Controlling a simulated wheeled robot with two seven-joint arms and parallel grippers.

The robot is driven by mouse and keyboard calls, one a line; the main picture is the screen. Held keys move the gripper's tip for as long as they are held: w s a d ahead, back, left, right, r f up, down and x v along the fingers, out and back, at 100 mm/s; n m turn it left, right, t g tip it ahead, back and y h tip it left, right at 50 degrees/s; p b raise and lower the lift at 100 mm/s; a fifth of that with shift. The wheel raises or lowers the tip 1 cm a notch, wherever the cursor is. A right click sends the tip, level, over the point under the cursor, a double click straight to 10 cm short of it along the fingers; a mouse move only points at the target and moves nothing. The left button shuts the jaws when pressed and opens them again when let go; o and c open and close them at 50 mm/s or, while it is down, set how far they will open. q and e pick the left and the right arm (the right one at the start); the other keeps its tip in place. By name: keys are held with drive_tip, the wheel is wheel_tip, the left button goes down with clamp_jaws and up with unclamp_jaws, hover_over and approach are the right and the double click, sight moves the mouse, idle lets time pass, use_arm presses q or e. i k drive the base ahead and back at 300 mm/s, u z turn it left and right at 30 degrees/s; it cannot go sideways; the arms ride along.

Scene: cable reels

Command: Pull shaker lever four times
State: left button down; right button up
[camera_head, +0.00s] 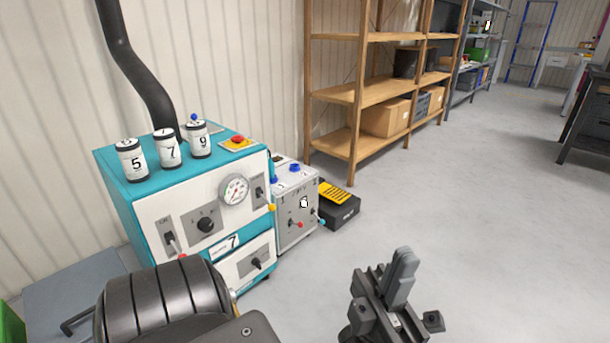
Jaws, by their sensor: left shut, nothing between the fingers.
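A teal and white machine (180,190) stands against the wall at left, with a dial gauge (234,190) and a black knob (205,224) on its front. A red-tipped lever (172,243) is at the front's left, and a yellow-tipped lever (264,199) at its right. A grey box (295,205) beside it has small levers with red and blue tips. Labels are too small to tell which lever is the shaker lever. My left gripper (401,268) is shut and empty, in front of and right of the machine, apart from every lever. My right gripper is out of view.
Three numbered canisters (167,148) and a red button (238,139) are on top of the machine. A black and yellow case (340,206) sits on the floor. Wooden shelves (362,92) stand behind. The grey floor (480,220) at right is clear.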

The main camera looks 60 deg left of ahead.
sight(272, 207)
drive_tip(key=u, duration=0.1)
drive_tip(key=i, duration=0.7)
drive_tip(key=u, duration=0.9)
drive_tip(key=i, duration=0.5)
drive_tip(key=u, duration=0.6)
